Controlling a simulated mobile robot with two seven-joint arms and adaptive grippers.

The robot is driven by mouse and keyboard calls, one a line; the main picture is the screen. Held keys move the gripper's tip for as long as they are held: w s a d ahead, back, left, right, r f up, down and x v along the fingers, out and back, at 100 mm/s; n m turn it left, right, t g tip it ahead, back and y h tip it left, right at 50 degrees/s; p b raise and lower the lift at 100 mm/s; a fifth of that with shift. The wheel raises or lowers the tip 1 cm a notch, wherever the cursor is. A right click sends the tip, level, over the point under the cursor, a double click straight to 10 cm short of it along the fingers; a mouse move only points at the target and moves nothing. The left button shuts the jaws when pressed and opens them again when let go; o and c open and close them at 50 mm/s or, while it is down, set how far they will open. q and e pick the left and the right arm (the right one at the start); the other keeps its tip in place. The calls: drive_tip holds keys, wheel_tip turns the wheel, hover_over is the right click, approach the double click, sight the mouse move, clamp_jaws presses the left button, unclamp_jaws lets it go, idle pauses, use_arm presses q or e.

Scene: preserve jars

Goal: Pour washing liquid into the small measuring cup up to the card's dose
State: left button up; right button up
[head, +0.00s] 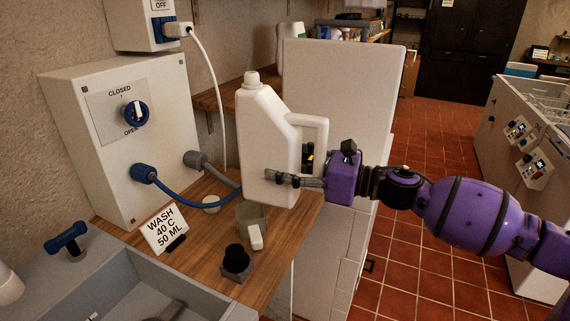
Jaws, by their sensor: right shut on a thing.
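A white jug (262,140) with a side handle is held roughly upright by my right gripper (285,179), whose fingers are shut on its lower part. I cannot tell if its base touches the wooden counter. A small grey-green measuring cup (250,212) with a pale handle stands on the counter in front of and below the jug. Its fill level is too small to read. The card (166,228) stands left of the cup and reads "WASH 40 C 50 ML". My left gripper is not in view.
A black knob-topped block (236,262) stands at the counter's (275,262) front. A grey sink (120,290) is at front left. A blue hose (200,206) runs from the white valve box (120,130) behind the jug.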

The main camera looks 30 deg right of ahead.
drive_tip(key=shift+w, duration=0.1)
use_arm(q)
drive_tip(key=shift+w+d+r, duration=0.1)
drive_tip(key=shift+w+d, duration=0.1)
use_arm(e)
drive_tip(key=shift+r, duration=0.1)
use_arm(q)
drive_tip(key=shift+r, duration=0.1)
use_arm(e)
drive_tip(key=shift+s+d+f+g+h+p, duration=0.15)
drive_tip(key=shift+s+d+f+h+p, duration=0.15)
drive_tip(key=shift+f, duration=0.2)
drive_tip(key=shift+s+d+f+g+h+p, duration=0.2)
drive_tip(key=shift+s+d+f, duration=0.15)
drive_tip(key=shift+f, duration=0.15)
drive_tip(key=shift+s+d+f, duration=0.25)
drive_tip(key=shift+s+f, duration=0.1)
drive_tip(key=shift+f, duration=0.3)
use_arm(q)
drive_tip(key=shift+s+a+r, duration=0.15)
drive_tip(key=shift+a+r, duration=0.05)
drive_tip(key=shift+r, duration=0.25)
use_arm(e)
drive_tip(key=shift+w, duration=0.1)
